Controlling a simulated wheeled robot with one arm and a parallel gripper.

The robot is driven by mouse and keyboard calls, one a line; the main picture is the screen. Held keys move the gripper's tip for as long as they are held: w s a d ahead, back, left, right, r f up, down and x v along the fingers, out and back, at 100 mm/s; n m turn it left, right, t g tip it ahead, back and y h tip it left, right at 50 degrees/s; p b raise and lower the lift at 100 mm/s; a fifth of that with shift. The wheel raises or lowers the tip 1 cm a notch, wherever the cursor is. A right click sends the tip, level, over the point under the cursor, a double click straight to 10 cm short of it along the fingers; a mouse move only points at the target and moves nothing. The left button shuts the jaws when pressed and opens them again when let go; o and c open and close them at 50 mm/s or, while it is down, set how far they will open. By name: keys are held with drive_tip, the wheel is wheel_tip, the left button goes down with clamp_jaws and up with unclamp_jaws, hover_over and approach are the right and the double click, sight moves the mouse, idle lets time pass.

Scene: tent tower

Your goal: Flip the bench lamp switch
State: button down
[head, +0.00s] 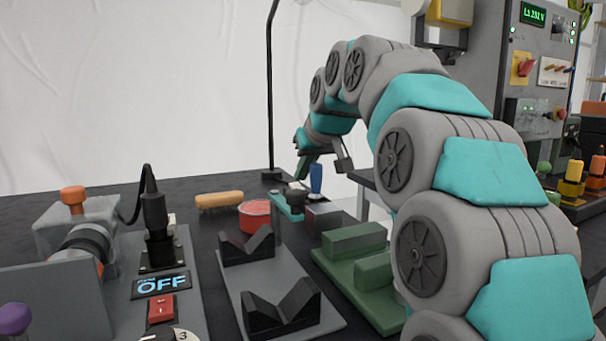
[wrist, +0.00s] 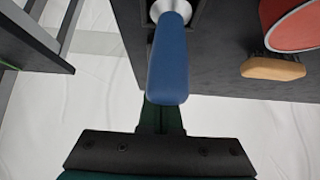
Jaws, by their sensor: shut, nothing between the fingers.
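A blue lever handle (head: 316,178) stands upright at the far end of the bench, near the foot of a thin black pole (head: 270,90). It appears to be the lamp switch, though no label shows. In the wrist view the blue handle (wrist: 169,65) rises from a silver collar (wrist: 171,9) on a dark base. My gripper (head: 300,174) is shut and empty, close beside the handle's left side in the head view. In the wrist view the handle covers most of my green fingers (wrist: 161,118); I cannot tell whether they touch it.
A red round tin (head: 255,214) and a tan brush (head: 219,200) lie left of the handle. Black V-blocks (head: 283,307) and green blocks (head: 354,240) are nearer. A panel with an OFF display (head: 161,285) and red rocker (head: 161,308) is front left. A grey control cabinet (head: 490,75) stands right.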

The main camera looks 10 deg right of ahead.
idle(0.3)
drive_tip(key=p+v, duration=0.1)
drive_tip(key=v, duration=1.2)
drive_tip(key=shift+w+r, duration=0.25)
drive_tip(key=shift+r, duration=0.1)
drive_tip(key=shift+s, duration=0.1)
